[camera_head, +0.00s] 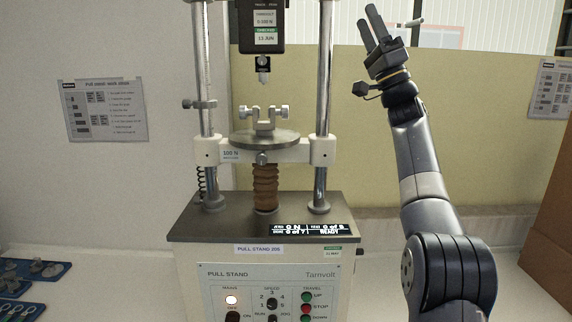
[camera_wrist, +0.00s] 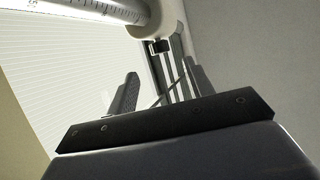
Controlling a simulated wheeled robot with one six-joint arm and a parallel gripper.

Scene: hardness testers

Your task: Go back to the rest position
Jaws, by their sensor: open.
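My gripper (camera_head: 377,24) is raised at the upper right of the head view, to the right of the pull stand (camera_head: 262,215). Its two fingers point up and are apart, with nothing between them. In the wrist view the gripper (camera_wrist: 160,92) shows two dark fingers spread apart and empty. The pull stand has two steel columns, a round plate with a small clamp (camera_head: 264,124) on it, and a black force gauge (camera_head: 262,25) above. My gripper touches none of these. The stand's display reads READY, and its mains lamp (camera_head: 231,299) is lit.
Blue trays (camera_head: 38,275) with small metal parts lie at the lower left. A brown board (camera_head: 551,225) stands at the right edge. Instruction sheets hang on the wall (camera_head: 103,110) and at the far right (camera_head: 549,90). The counter between stand and board looks clear.

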